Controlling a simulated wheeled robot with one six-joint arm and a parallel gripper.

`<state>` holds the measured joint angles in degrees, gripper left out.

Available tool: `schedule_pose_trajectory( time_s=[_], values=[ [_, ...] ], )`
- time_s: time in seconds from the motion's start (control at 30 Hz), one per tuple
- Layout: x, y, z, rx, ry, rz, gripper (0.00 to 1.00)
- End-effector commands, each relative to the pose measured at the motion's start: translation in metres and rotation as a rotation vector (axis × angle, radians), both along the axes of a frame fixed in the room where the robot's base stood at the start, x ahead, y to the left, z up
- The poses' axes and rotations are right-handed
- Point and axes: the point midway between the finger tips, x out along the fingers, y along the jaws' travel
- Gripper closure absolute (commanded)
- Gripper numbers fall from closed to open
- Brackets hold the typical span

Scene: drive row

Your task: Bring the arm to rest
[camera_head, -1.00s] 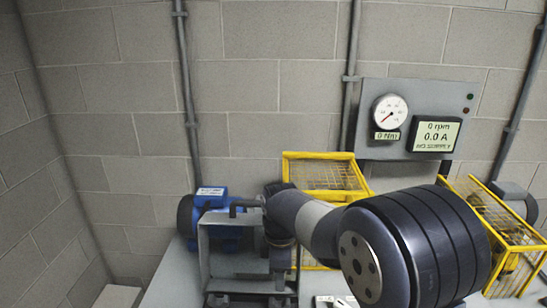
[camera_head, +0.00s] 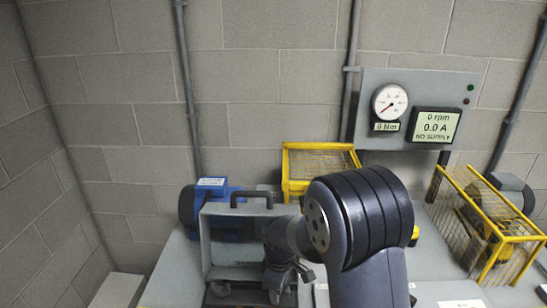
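My arm (camera_head: 362,215) reaches in from the lower right, its large dark joint in front of the bench. My gripper (camera_head: 288,289) hangs at its far end, dark and small, pointing down over the right part of an open grey case (camera_head: 222,236). Its fingertips blend with the dark case interior, so I cannot tell how far apart they are. I see nothing clearly held. The arm hides part of the bench middle.
A blue motor (camera_head: 190,208) stands behind the case at left. Yellow mesh guards stand at the back middle (camera_head: 318,147) and at right (camera_head: 518,238). A grey panel (camera_head: 468,92) with a dial gauge (camera_head: 390,102) and a display (camera_head: 436,126) reading 0 rpm is on the wall.

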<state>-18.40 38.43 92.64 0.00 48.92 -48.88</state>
Motion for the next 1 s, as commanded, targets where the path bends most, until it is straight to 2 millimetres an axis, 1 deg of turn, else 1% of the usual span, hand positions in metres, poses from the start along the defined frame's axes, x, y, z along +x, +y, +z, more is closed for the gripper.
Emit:
schedule_pose_trajectory(
  time_s=[0.3, 0.5, 0.7, 1.0],
  values=[
    [-0.0004, -0.0002, 0.0014, -0.001, 0.002, -0.252, 0.56],
    [-0.0001, 0.0, 0.0013, 0.0, 0.0, -0.378, 0.56],
    [0.0, 0.0, 0.0004, 0.0, 0.0, -0.441, 0.56],
    [0.0, 0.0, -0.0002, 0.0, 0.0, -0.451, 0.56]
  ],
)
